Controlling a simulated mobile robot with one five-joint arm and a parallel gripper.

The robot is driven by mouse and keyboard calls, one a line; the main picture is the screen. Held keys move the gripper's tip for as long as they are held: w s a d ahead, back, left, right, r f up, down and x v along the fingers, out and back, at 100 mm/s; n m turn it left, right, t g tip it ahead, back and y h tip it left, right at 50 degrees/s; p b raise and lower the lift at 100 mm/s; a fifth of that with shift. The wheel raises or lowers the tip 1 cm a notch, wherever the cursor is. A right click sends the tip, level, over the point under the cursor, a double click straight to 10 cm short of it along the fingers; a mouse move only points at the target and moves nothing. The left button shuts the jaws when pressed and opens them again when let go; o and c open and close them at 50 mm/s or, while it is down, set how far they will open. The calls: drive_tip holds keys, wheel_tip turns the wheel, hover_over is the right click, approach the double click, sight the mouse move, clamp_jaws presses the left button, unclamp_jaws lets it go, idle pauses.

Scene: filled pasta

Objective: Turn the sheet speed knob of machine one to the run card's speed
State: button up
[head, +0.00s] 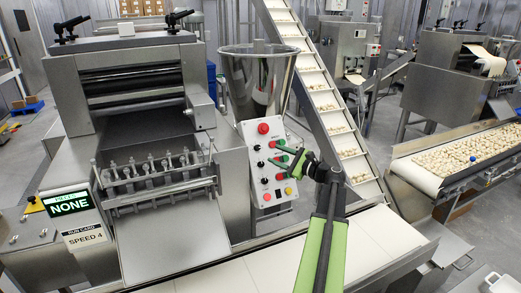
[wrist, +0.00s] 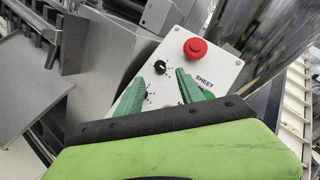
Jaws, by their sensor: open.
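Machine one's white control panel (head: 248,133) is tilted and has a red mushroom button (head: 263,128) at its top. In the wrist view, a black knob (wrist: 160,67) sits below the red button, and the word SHEET shows at right. I cannot tell for certain which knob that label belongs to. Another dark knob is partly hidden by my left finger. My gripper (head: 277,156) is open and empty in front of the panel. In the wrist view, its green fingertips (wrist: 170,72) are apart just below the upper knob, not around it. The run card (head: 85,238) reads SPEED 4.
A display (head: 68,203) above the card reads NONE. A steel hopper (head: 256,80) stands behind the panel, and a sloped conveyor (head: 318,95) rises beside it. The roller machine (head: 130,85) stands at left. A pale belt (head: 235,280) runs below the panel.

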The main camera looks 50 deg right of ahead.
sight(258, 147)
drive_tip(key=w, duration=0.8)
drive_tip(key=shift+w+a, duration=0.15)
drive_tip(key=shift+a, duration=0.25)
drive_tip(key=shift+c, duration=0.3)
clamp_jaws()
drive_tip(key=shift+d, duration=0.2)
drive_tip(key=shift+a, duration=0.1)
drive_tip(key=shift+r+p, duration=0.1)
drive_tip(key=shift+p, duration=0.2)
